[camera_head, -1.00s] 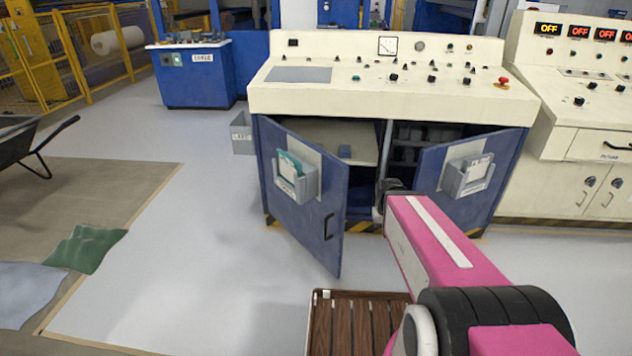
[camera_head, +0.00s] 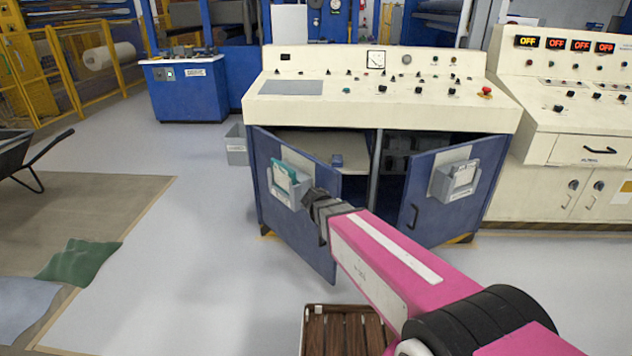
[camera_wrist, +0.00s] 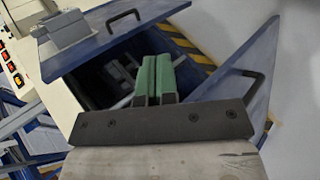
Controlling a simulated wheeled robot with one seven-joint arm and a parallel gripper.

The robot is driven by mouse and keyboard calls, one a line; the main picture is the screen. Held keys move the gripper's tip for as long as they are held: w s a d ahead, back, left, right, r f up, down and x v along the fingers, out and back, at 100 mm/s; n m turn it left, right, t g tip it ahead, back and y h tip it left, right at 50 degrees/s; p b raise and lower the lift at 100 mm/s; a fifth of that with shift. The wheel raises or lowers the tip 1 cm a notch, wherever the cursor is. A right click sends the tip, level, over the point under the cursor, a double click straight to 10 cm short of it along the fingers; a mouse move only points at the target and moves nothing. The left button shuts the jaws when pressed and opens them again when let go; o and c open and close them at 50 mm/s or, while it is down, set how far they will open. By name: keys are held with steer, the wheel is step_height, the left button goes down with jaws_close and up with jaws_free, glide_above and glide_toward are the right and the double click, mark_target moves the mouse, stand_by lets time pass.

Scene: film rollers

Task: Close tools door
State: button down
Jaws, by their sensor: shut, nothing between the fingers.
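The cream-topped console has two blue cabinet doors, both standing open. The left door (camera_head: 278,205) carries a grey pocket with teal papers. The right door (camera_head: 462,185) carries a grey pocket with white papers. I cannot read which label says tools. My gripper (camera_head: 322,212) is at the left door's free edge and covers its handle area in the head view; contact cannot be told.
The cabinet inside is dark, with a shelf (camera_head: 345,150) holding a small blue thing. A brown slatted crate (camera_head: 345,330) stands on the floor below my arm. A second cream console (camera_head: 575,140) is close at the right.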

steer(key=w+a+r+n+t+h, duration=0.2)
steer(key=w+a+r+t+h, duration=0.15)
steer(key=a, duration=0.65)
steer(key=n+t, duration=0.2)
steer(key=t, duration=0.4)
glide_toward(321, 177)
steer(key=shift+g+h, duration=0.25)
steer(key=shift+h, duration=0.2)
steer(key=x, duration=0.7)
steer(key=shift+w+d+f, duration=0.1)
steer(key=shift+w+f, duration=0.1)
steer(key=shift+w, duration=0.15)
steer(key=shift+w+d, duration=0.1)
